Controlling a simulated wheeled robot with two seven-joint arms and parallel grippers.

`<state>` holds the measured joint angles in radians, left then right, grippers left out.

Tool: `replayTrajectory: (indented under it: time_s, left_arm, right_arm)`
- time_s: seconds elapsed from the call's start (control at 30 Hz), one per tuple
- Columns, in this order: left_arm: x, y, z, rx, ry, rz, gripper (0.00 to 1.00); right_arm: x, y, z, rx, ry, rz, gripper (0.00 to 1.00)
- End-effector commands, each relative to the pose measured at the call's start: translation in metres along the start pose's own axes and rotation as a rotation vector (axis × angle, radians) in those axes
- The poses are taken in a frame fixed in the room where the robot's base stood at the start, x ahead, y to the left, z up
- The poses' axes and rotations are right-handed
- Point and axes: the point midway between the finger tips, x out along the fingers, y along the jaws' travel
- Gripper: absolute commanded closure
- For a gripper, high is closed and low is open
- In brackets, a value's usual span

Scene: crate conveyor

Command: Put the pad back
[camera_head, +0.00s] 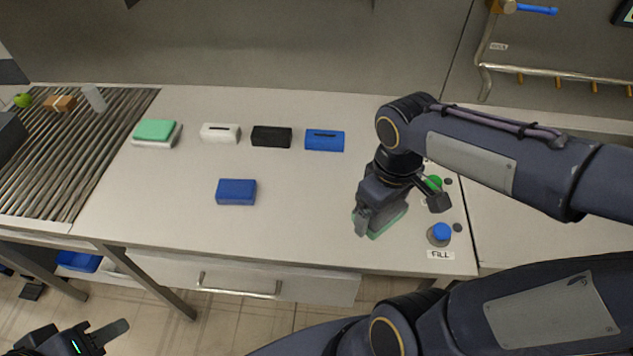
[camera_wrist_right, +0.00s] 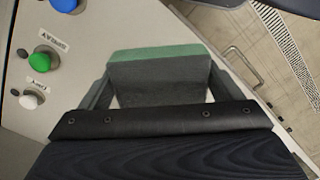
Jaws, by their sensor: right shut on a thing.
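A grey pad with a green face (camera_head: 388,225) is at the right part of the table, under my right gripper (camera_head: 380,212). In the right wrist view the pad (camera_wrist_right: 158,76) sits between the two fingers of my right gripper (camera_wrist_right: 160,85), which is shut on it. Whether its lower edge touches the table is unclear. A green slab on a pale base (camera_head: 155,131) lies at the table's back left. My left gripper (camera_head: 98,340) is at the bottom left corner, below the table edge and partly cut off. Its opening is unclear.
White (camera_head: 220,133), black (camera_head: 271,136) and blue (camera_head: 324,140) boxes stand in a row at the back. A blue block (camera_head: 236,191) lies in front of them. Buttons, including a blue one (camera_head: 441,232), are right of the pad. The front middle is clear.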

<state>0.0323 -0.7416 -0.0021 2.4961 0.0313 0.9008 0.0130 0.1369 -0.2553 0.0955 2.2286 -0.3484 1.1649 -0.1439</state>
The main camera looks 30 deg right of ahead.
Motion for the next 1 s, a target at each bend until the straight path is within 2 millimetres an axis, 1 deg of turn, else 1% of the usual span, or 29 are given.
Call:
replayTrajectory:
  time_s: [0.07,0.17,0.47,0.5,0.6,0.73,0.9,0.97,1.0]
  left_arm:
    - [-0.001,0.000,0.000,0.000,0.001,0.000,0.64]
    - [-0.003,0.001,-0.001,0.000,0.001,0.000,0.64]
    - [-0.012,0.005,-0.006,0.000,0.000,0.000,0.64]
    - [-0.011,0.005,-0.005,0.000,0.000,0.000,0.64]
    - [-0.012,0.006,-0.006,0.000,0.000,0.000,0.64]
    - [-0.014,0.006,-0.007,0.000,0.000,0.000,0.64]
    - [-0.015,0.007,-0.007,0.000,0.000,0.000,0.64]
    - [-0.015,0.007,-0.007,0.000,0.000,0.000,0.64]
    - [-0.015,0.007,-0.007,0.000,0.000,0.000,0.64]
  right_arm:
    - [0.002,0.000,-0.005,-0.001,-0.002,0.000,0.36]
    - [0.009,0.001,-0.020,-0.002,-0.006,-0.003,0.36]
    - [0.042,0.004,-0.093,-0.003,-0.006,-0.003,0.36]
    - [0.052,0.004,-0.098,-0.003,-0.008,-0.004,0.36]
    - [0.071,0.005,-0.113,-0.002,-0.007,-0.003,0.36]
    - [0.088,0.006,-0.127,-0.001,-0.003,-0.002,0.36]
    - [0.098,0.007,-0.136,0.000,-0.001,-0.001,0.36]
    - [0.105,0.007,-0.139,-0.001,-0.003,-0.002,0.36]
    - [0.112,0.007,-0.138,0.000,-0.005,-0.001,0.36]
